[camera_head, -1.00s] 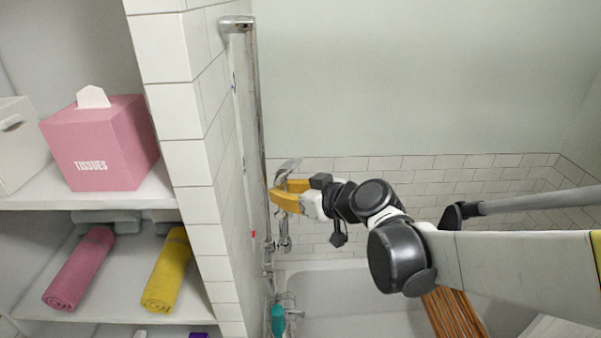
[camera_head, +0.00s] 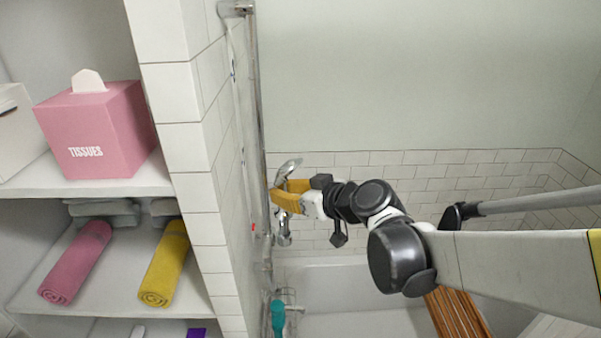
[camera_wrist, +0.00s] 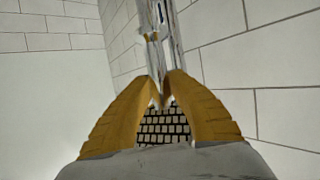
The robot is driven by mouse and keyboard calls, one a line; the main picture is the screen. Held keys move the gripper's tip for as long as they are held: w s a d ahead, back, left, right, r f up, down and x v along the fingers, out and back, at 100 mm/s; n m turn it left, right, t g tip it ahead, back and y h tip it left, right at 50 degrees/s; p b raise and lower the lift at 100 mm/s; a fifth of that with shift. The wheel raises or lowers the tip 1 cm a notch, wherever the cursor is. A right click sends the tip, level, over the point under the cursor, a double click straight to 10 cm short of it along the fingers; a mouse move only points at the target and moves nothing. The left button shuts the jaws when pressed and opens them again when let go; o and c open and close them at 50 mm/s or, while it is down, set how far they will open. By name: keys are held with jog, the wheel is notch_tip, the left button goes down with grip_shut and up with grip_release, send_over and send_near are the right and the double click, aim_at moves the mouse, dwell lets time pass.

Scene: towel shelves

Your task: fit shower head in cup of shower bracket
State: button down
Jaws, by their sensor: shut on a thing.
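The chrome shower head (camera_head: 287,169) is in the head view, tilted, with its head end rising above the yellow fingers of my gripper (camera_head: 276,193). My gripper is shut on it, close beside the chrome shower rail (camera_head: 258,110) on the tiled wall. In the wrist view, the yellow fingers (camera_wrist: 160,98) meet around a narrow chrome part, with chrome pieces standing beyond the tips. Chrome fittings (camera_head: 283,236) show just below the gripper. I cannot make out the bracket's cup clearly, nor whether the shower head touches it.
Shelves at left hold a pink tissue box (camera_head: 98,130), a pink rolled towel (camera_head: 76,264) and a yellow rolled towel (camera_head: 165,264). The tiled wall edge (camera_head: 187,160) stands between them and the rail. A bathtub (camera_head: 350,285) and a teal bottle (camera_head: 278,318) are below.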

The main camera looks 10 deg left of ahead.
aim_at(288, 213)
jog(key=shift+f+b, duration=2.8)
jog(key=shift+f, duration=0.4)
jog(key=c, duration=1.3)
grip_release()
jog(key=shift+o, duration=0.2)
jog(key=v, duration=1.2)
jog(key=s+d+f+m+h+b, duration=0.3)
jog(key=d+f+b, duration=0.3)
jog(key=d+f, duration=0.2)
jog(key=s+d+f+m+h+b, duration=0.4)
jog(key=s+d+f+b, duration=0.2)
jog(key=f, duration=0.5)
jog(key=s+d+f+m+h+b, duration=0.4)
jog(key=d+f+b, duration=0.4)
jog(key=d, duration=0.3)
jog(key=shift+s+f+g, duration=0.25)
jog(key=shift+f+g, duration=0.15)
jog(key=shift+f, duration=0.25)
